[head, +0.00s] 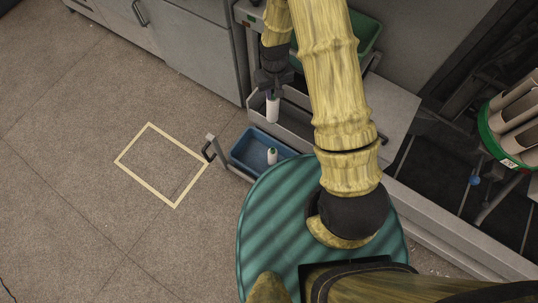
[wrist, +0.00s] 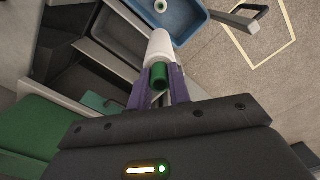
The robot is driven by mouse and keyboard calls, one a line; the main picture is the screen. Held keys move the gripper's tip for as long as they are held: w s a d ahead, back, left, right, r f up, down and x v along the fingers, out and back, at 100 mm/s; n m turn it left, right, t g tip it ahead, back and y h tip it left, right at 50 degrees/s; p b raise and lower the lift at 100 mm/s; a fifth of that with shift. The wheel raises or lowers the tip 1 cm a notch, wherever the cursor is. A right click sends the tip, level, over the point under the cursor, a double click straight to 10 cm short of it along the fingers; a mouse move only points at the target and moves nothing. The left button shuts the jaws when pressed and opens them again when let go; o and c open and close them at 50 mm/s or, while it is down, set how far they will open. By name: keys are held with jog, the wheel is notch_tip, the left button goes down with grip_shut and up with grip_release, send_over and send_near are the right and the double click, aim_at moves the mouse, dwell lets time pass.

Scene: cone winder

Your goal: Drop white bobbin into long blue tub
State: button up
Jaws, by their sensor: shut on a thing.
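My gripper (head: 272,90) is shut on a white bobbin (head: 273,110). In the wrist view the purple fingers (wrist: 160,86) close around the bobbin's green end, and its white body (wrist: 160,47) points away from them. In the head view the bobbin hangs roughly upright over the grey bin area. The blue tub (head: 241,157) is nearer the robot's body, in front of the held bobbin. Another white bobbin (head: 272,156) with a green top is inside it. The tub's blue rim (wrist: 200,25) also shows at the top of the wrist view, beyond the held bobbin.
A grey bin (head: 295,125) lies beside the blue tub. A green container (head: 368,35) stands higher behind my arm. A green round holder with several tubes (head: 490,135) is at right. The floor at left is clear.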

jog(key=s+a+f+n+b, duration=0.1)
jog(key=a+f+b, duration=0.2)
jog(key=f+b, duration=0.8)
jog(key=s+a+f+n+b, duration=0.1)
jog(key=a+f+b, duration=0.2)
jog(key=f+b, duration=0.9)
jog(key=shift+s+a+n+b, duration=0.3)
jog(key=shift+a+b, duration=0.05)
jog(key=shift+b, duration=0.3)
jog(key=shift+f+b, duration=1.4)
jog(key=shift+f, duration=1.15)
